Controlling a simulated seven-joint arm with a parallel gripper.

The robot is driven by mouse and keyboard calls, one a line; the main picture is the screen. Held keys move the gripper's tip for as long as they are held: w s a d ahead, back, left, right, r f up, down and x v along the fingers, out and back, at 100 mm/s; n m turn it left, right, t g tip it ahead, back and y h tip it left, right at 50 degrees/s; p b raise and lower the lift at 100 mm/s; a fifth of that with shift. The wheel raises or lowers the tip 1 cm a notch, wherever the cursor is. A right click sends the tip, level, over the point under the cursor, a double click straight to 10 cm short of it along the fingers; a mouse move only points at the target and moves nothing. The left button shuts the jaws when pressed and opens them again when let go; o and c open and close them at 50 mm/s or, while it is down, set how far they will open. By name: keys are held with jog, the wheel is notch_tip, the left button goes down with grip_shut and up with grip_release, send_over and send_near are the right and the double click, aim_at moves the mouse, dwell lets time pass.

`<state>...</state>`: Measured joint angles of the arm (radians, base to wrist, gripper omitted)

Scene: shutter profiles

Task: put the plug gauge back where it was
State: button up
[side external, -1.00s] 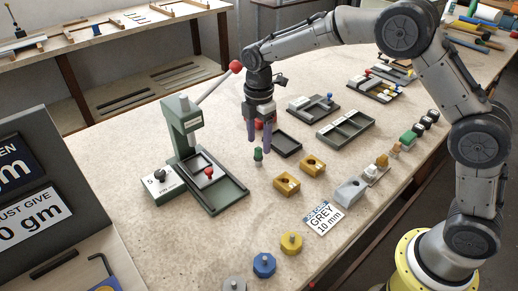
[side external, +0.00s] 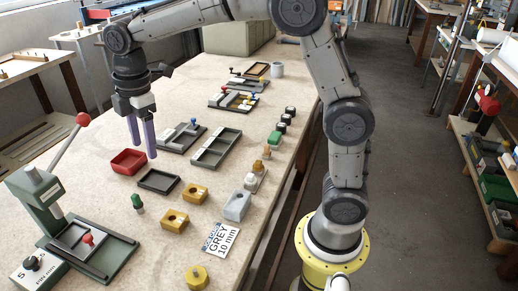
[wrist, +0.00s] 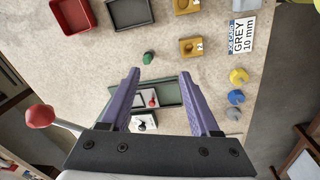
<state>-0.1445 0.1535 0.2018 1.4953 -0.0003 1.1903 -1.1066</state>
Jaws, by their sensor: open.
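A small green piece with a dark top, probably the plug gauge (side external: 138,204), stands upright on the bench in front of the dark empty tray. It also shows in the wrist view (wrist: 148,57), in the gap between my fingertips in the picture. My gripper (side external: 142,148) is open and empty, its purple fingers pointing down, near the red tray (side external: 128,162) in the side view. The fingers also show in the wrist view (wrist: 160,75). They are apart from the green piece; their exact height is hard to tell.
The green lever press (side external: 90,245) stands at the front left. Two yellow holed blocks (side external: 195,194), a grey block (side external: 237,206) and a GREY 10 mm card (side external: 221,239) are to the right. The dark tray (side external: 159,181) is empty. Bare bench surrounds the green piece.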

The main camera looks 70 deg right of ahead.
jog(key=s+d+r+m+t, duration=0.1)
jog(key=s+d+r+m, duration=0.1)
jog(key=s+m, duration=0.35)
jog(key=s+d+r+m+t, duration=0.1)
jog(key=s+d+r+m, duration=0.1)
jog(key=s, duration=0.7)
jog(key=s+d+f+m+t, duration=0.2)
jog(key=s+f+m, duration=0.2)
jog(key=s+m, duration=0.3)
jog(key=s, duration=0.4)
jog(key=shift+s, duration=0.25)
